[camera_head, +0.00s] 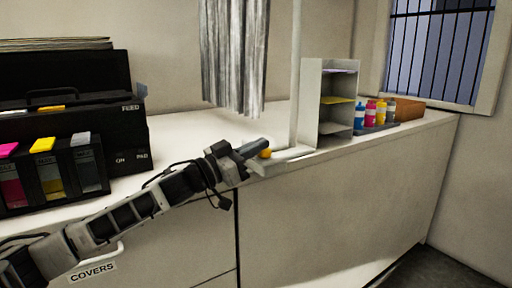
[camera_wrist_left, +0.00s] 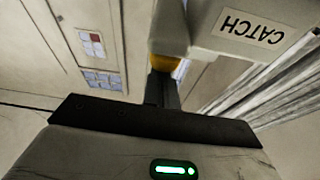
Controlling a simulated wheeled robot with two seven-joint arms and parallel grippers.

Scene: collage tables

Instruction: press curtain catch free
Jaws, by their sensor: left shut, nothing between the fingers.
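The curtain catch is a pale block (camera_wrist_left: 235,25) labelled CATCH in the left wrist view, with a yellow-orange button (camera_wrist_left: 165,63) on it. In the head view the button (camera_head: 265,153) sits at the front edge of the counter, by the foot of a pale post. My left gripper (camera_head: 256,146) is shut and empty, its fingertips at the button; I cannot tell whether they touch it. In the left wrist view the fingers (camera_wrist_left: 163,88) point at the button and partly overlap it. A grey curtain (camera_head: 234,55) hangs behind the gripper. My right gripper is not in view.
A black printer (camera_head: 75,125) with ink cartridges stands on the counter at left. A pale shelf unit (camera_head: 328,100), several coloured bottles (camera_head: 376,113) and a brown box (camera_head: 408,110) stand at right. A drawer labelled COVERS (camera_head: 93,271) lies below my left arm.

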